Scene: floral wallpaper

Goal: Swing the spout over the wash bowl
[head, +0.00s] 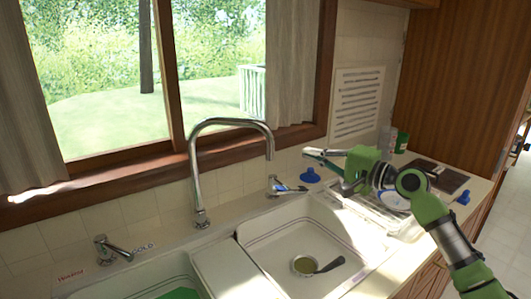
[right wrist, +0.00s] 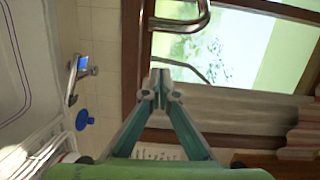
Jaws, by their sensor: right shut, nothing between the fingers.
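The chrome spout (head: 195,165) rises from its base behind the sink and arches to the right, its outlet (head: 270,153) pointing down on the side of the right bowl (head: 328,236). The left bowl (head: 165,279) has something green in it. I cannot tell which bowl is the wash bowl. My right gripper (head: 308,154) is to the right of the outlet, apart from it, with its fingers shut and empty. In the right wrist view the shut fingertips (right wrist: 160,86) are below the curved spout (right wrist: 182,24). My left gripper is not in view.
Tap handles stand left (head: 112,249) and right (head: 285,187) of the spout. A blue knob-like thing (head: 310,175) sits behind the right bowl. A dish rack (head: 395,222) stands on the right counter. A dark utensil (head: 330,265) lies by the drain. The window frame (head: 235,145) is close behind.

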